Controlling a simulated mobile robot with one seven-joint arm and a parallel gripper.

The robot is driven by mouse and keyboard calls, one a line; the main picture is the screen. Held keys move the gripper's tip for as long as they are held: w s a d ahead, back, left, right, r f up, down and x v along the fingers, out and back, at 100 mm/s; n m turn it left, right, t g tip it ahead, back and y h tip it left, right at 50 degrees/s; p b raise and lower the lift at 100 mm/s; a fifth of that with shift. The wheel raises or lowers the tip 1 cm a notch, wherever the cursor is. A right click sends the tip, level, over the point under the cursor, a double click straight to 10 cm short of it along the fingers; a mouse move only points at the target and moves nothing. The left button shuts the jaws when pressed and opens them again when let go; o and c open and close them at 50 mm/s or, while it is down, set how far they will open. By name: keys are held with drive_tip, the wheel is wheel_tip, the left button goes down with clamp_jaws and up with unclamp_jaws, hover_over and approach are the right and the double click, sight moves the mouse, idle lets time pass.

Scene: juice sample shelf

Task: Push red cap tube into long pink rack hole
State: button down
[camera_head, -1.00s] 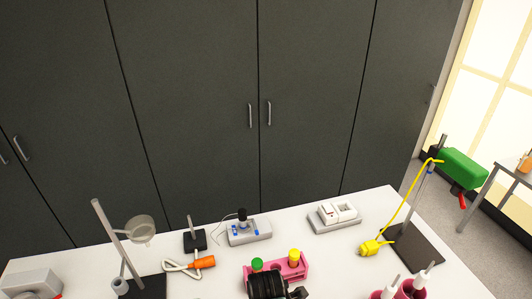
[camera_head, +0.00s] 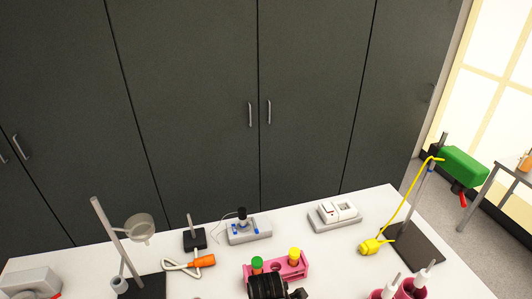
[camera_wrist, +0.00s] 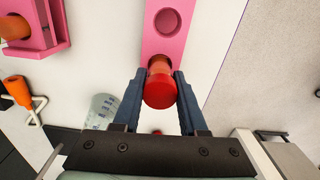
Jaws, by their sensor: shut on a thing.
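The red cap tube (camera_wrist: 160,92) is between the two dark fingers of my gripper (camera_wrist: 160,75) in the wrist view, with its round red cap facing the camera. The fingers are shut on it. Its orange body shows just beyond the cap and overlaps the near end of the long pink rack (camera_wrist: 152,40). Whether its lower end is inside a hole is hidden by the cap. An empty round hole (camera_wrist: 171,22) shows farther along this rack. In the head view, my dark wrist covers the tube and fingers.
In the head view, a pink rack (camera_head: 290,272) holds a green-capped tube (camera_head: 257,263) and a yellow-capped tube (camera_head: 294,253) beside my wrist. Another pink rack (camera_wrist: 50,42) stands upper left in the wrist view. A clear beaker (camera_wrist: 101,110) is left of my gripper.

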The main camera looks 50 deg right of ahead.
drive_tip(key=shift+f+b, duration=0.5)
drive_tip(key=shift+f, duration=0.3)
drive_tip(key=shift+c, duration=1.8)
unclamp_jaws()
drive_tip(key=shift+r, duration=0.1)
wheel_tip(320, 180, up, 13)
drive_tip(key=shift+f, duration=0.1)
